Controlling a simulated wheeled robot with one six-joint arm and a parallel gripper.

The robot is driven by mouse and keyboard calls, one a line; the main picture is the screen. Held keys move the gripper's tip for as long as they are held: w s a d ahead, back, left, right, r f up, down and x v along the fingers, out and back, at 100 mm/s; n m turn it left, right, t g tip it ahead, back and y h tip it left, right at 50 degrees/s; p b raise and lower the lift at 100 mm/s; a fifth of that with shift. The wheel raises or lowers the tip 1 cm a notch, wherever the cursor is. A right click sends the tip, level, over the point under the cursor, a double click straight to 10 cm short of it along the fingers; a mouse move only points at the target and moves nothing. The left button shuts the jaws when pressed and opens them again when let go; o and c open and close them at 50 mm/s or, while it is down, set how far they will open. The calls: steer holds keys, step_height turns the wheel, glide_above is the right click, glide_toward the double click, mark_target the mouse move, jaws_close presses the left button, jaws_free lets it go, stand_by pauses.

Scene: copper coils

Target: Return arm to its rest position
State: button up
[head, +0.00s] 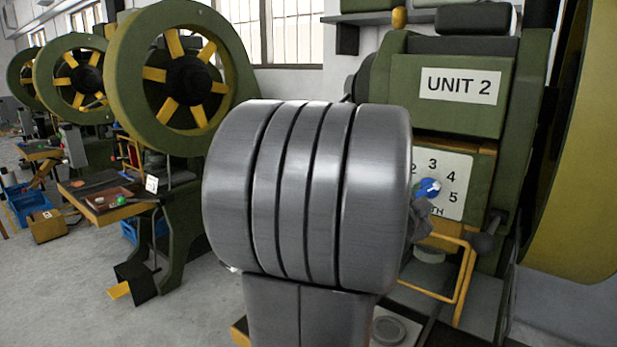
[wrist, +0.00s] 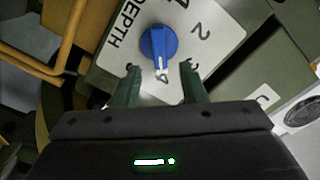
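My gripper (wrist: 160,68) shows in the wrist view with its two green fingers apart and nothing between them. A blue dial knob (wrist: 158,45) with a white pointer mark is just beyond the fingertips, and a gap seems to separate them. The knob also shows in the head view (head: 428,187), on a white depth plate (head: 455,180) with numbers. Its white mark points toward the 4 side. In the head view my large grey arm link fills the middle and hides most of my gripper.
The green UNIT 2 press (head: 450,98) stands close in front. A yellow bar frame (head: 465,280) juts out below the plate. More green presses with yellow-spoked wheels (head: 188,80) and a small worktable (head: 95,205) stand at left. Open grey floor (head: 60,290) is at lower left.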

steer(key=x, duration=0.5)
steer(key=shift+w+d, duration=0.2)
steer(key=shift+w, duration=0.05)
steer(key=shift+s+a, duration=0.1)
glide_toward(426, 189)
steer(key=x, duration=0.9)
steer(key=shift+d+f, duration=0.3)
steer(key=shift+d, duration=0.1)
steer(key=shift+a+r+n+p, duration=0.1)
steer(key=shift+r+n+p, duration=0.25)
steer(key=shift+n+p, duration=0.25)
steer(key=n+p, duration=0.3)
steer(key=shift+n, duration=0.4)
steer(key=shift+a+f+n+p, duration=0.1)
steer(key=shift+n+p, duration=0.9)
